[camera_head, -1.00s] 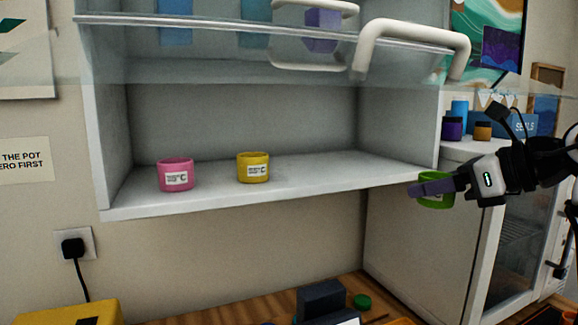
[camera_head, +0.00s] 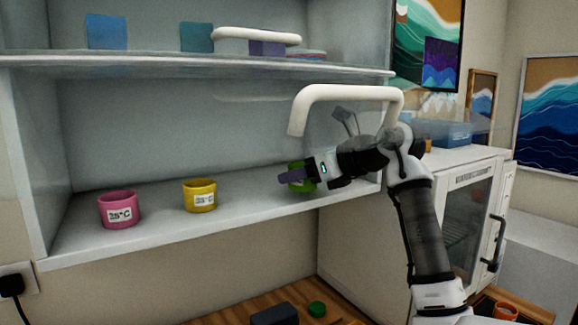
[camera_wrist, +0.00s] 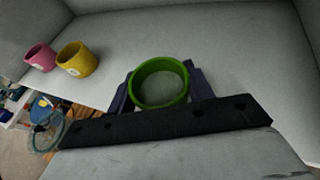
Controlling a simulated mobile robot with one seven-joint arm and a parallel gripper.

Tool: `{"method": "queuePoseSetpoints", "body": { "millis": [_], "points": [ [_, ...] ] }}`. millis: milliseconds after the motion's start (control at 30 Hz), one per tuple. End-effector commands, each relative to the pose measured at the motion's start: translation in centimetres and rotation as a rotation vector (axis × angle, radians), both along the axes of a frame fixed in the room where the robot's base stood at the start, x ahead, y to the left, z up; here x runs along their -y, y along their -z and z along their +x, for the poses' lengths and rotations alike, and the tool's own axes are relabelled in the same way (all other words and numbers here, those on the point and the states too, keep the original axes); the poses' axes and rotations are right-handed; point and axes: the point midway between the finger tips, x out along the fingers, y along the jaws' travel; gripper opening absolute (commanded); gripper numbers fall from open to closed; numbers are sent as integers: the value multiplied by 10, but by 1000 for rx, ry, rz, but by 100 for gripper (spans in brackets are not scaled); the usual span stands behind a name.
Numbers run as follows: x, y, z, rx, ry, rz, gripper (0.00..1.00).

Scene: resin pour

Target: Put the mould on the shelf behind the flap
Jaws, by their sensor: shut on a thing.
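The green round mould (camera_head: 300,177) is in my gripper (camera_head: 296,177) at the right part of the white shelf (camera_head: 250,205). In the wrist view the green mould (camera_wrist: 160,84) sits upright between the two dark purple fingers, and its open top shows a pale inside. I cannot tell whether its base touches the shelf board. The clear flap, with its white handle (camera_head: 345,93), is raised above the shelf opening. My arm reaches in below the handle from the right.
A pink pot (camera_head: 119,209) and a yellow pot (camera_head: 200,195) stand on the shelf to the left, with labels. Shelf board between the yellow pot and my gripper is clear. A white cabinet (camera_head: 400,230) stands to the right. Dark and green items lie on the wooden table (camera_head: 240,312) below.

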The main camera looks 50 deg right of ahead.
Motion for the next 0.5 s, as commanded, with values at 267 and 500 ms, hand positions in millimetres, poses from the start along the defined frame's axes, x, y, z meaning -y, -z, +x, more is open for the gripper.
{"method": "queuePoseSetpoints", "body": {
  "millis": [267,500],
  "points": [
    [8,-4,27,1,-2,2,24],
    [14,11,42,1,-1,1,24]
  ]
}}
